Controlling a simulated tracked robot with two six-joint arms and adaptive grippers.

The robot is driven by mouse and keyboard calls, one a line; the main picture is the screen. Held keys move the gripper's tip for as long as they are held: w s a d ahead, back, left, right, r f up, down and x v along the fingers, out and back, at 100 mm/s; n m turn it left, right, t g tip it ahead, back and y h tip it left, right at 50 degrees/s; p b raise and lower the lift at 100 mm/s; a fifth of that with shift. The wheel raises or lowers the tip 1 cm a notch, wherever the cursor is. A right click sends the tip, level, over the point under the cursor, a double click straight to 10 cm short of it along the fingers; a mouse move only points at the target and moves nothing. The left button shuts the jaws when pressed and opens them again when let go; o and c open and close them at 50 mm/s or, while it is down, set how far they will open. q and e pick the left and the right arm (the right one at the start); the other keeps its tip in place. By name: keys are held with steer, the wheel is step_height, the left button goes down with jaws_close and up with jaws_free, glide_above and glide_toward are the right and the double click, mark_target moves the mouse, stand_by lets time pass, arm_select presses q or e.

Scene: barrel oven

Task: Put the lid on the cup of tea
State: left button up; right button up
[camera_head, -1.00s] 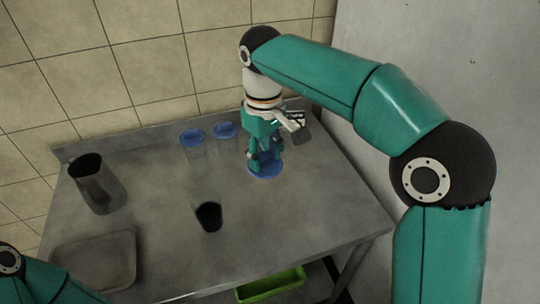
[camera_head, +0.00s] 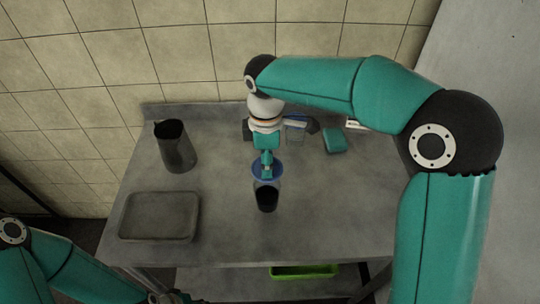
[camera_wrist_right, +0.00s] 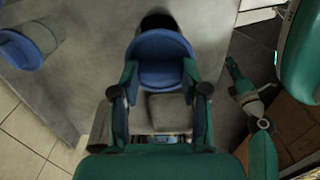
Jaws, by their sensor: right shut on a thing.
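The cup of tea (camera_head: 267,199) is a clear cup with dark liquid, standing on the metal table. My right gripper (camera_head: 267,172) is shut on a round blue lid (camera_head: 264,164). The lid is just behind the cup in the head view, and its near edge seems to overlap the cup's top. In the right wrist view the lid (camera_wrist_right: 160,60) sits between the fingertips, with a dark round shape, likely the tea (camera_wrist_right: 158,20), just beyond it. I cannot tell the gap between them. My left arm shows at the lower left; its gripper (camera_head: 168,297) is cut off by the frame edge.
A dark metal pitcher (camera_head: 175,150) and a grey tray (camera_head: 158,217) stand on the left. Clear cups with blue lids (camera_head: 295,124) are partly hidden behind my right arm. A green bin (camera_head: 303,271) is below the table. The table's front right is clear.

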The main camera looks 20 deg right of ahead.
step_height(320, 180, down, 6)
steer(key=b, duration=0.4)
steer(key=shift+b, duration=0.4)
steer(key=shift+w+p, duration=0.1)
steer(key=shift+p, duration=0.25)
stand_by(1.0)
steer(key=shift+f, duration=0.15)
stand_by(1.3)
steer(key=o, duration=0.8)
steer(key=shift+o, duration=0.8)
steer(key=o, duration=0.3)
steer(key=shift+w, duration=0.1)
